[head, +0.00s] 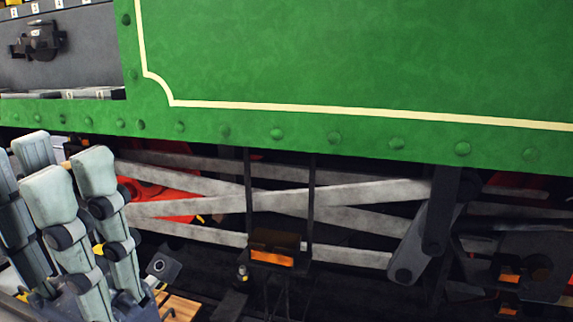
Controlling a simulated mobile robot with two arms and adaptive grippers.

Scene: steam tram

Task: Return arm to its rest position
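My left gripper (66,170) is at the lower left. Its several pale grey-green fingers with dark joints point upward and stand apart. I see nothing held between them. The gripper is in front of the steam tram's running gear, below the green side panel (350,60); whether it touches anything there I cannot tell. Most of the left arm is outside the picture. My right gripper is not in view.
Grey rods (290,200) cross beneath the panel's riveted lower edge, with red parts behind them. A dark box with an orange front (273,248) sits low in the middle. At upper left, an opening holds a dark fitting (42,40).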

